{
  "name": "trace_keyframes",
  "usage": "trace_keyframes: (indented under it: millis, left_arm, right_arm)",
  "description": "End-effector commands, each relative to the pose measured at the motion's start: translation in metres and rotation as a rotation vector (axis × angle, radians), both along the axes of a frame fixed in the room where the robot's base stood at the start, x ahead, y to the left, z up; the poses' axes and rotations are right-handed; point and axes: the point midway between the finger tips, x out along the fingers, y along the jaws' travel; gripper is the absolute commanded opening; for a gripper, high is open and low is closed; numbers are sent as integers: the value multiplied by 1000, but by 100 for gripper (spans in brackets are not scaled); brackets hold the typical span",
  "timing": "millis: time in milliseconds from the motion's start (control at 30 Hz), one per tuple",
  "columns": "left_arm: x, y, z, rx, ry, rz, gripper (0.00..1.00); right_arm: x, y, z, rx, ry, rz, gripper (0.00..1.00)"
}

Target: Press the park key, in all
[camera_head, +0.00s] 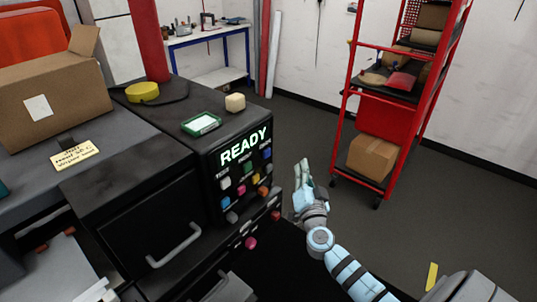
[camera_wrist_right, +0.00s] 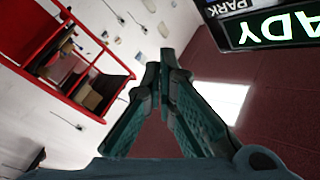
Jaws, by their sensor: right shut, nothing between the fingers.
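The black machine (camera_head: 170,190) shows READY on its lit display (camera_head: 245,146). Below the display are several coloured keys with small labels. In the right wrist view the PARK label (camera_wrist_right: 229,7) is by the Y end of the display (camera_wrist_right: 272,30). This matches the upper right blue key (camera_head: 267,154) in the head view. The wrist view does not show the key itself. My right gripper (camera_head: 303,168) is shut and empty, pointing up, just right of the panel and apart from it. Its closed fingers (camera_wrist_right: 164,58) show in the wrist view. My left gripper is not in view.
A cardboard box (camera_head: 50,100) stands at left. A red shelf rack (camera_head: 383,95) stands behind at right. Open floor lies between.

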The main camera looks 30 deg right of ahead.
Motion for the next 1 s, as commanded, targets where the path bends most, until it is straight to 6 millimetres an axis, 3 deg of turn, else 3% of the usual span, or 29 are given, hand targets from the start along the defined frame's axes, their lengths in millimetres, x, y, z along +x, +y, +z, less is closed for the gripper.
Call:
trace_keyframes:
  millis: [467, 600, 1000]
  left_arm:
    - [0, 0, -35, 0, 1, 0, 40]
    - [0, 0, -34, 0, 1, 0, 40]
    - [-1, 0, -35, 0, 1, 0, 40]
  right_arm:
    - [56, 17, -4, 2, -3, 1, 0]
    - [72, 21, -2, 1, 0, 0, 0]
    - [83, 25, 0, 0, 0, 1, 0]
